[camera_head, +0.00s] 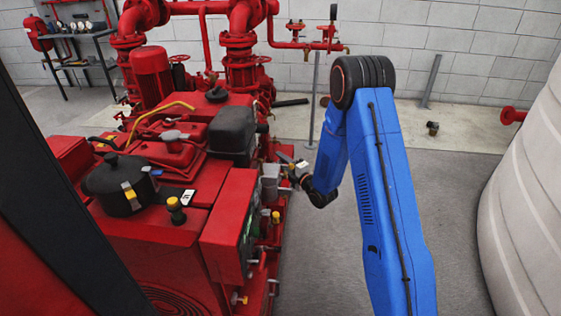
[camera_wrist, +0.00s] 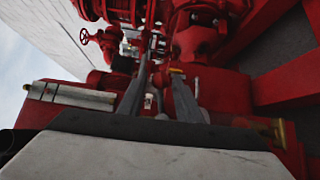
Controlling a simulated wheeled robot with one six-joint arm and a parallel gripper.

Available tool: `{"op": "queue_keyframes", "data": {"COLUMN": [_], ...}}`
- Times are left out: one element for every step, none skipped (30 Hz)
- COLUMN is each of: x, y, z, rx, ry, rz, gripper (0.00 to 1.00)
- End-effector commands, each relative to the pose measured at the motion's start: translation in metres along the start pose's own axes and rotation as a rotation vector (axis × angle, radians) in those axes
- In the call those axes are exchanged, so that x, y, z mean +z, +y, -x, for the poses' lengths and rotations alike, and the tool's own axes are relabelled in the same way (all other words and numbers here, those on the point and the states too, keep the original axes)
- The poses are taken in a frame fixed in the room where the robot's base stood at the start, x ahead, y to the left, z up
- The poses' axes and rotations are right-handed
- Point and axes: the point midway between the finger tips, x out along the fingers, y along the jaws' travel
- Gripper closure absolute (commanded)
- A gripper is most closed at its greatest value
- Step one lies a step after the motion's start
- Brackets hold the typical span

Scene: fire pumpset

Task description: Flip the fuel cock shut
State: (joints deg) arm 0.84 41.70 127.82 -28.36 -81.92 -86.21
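My gripper (camera_head: 285,158) reaches in from the right beside the red engine (camera_head: 165,170). In the wrist view my two grey fingers (camera_wrist: 160,85) are spread apart, with red machinery and small pale parts beyond the gap. No held object shows between them. Small yellow-handled fittings sit low on the engine's right side, one at mid-height (camera_head: 276,217) and one lower (camera_head: 240,299). A brass fitting (camera_wrist: 280,132) shows at the right of the wrist view. I cannot tell which of these is the fuel cock, or whether my fingers touch anything.
A red control box (camera_head: 228,225) juts from the engine's near right side. Red pipes and valves (camera_head: 240,50) stand behind. A large pale tank (camera_head: 530,180) is at the right. Open grey floor (camera_head: 325,255) lies between engine and tank. A red handwheel (camera_wrist: 92,35) shows in the wrist view.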

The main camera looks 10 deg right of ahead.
Motion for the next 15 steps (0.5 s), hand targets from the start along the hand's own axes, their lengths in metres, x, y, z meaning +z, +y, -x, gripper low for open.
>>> {"op": "queue_keyframes", "data": {"x": [-0.0001, 0.0, 0.0001, 0.0001, 0.0002, 0.0002, 0.0003, 0.0002, 0.0002, 0.0002, 0.0002, 0.0002, 0.0002, 0.0002, 0.0001], "y": [0.0001, 0.0001, 0.0002, 0.0003, 0.0003, 0.0003, 0.0003, 0.0003, 0.0002, 0.0003, 0.0002, 0.0002, 0.0002, 0.0002, 0.0002], "z": [-0.0035, -0.0049, -0.0064, -0.0073, -0.0079, -0.0084, -0.0086, -0.0087, -0.0087, -0.0086, -0.0086, -0.0086, -0.0085, -0.0085, -0.0085], "rx": [0.001, 0.001, 0.001, 0.001, 0.001, 0.001, 0.001, 0.0, 0.0, 0.0, 0.0, 0.0, 0.0, 0.0, 0.0], "ry": [0.0, 0.0, -0.001, -0.001, -0.001, -0.001, -0.001, -0.001, -0.001, -0.001, -0.001, -0.001, -0.001, -0.001, -0.001], "rz": [0.0, 0.0, 0.0, 0.0, 0.0, 0.0, 0.0, 0.0, 0.0, 0.0, 0.0, 0.0, 0.0, 0.0, 0.0], "gripper": [0.68, 0.68, 0.68, 0.68, 0.68, 0.68, 0.68, 0.68, 0.68, 0.68, 0.68, 0.68, 0.71, 0.78, 0.87]}}
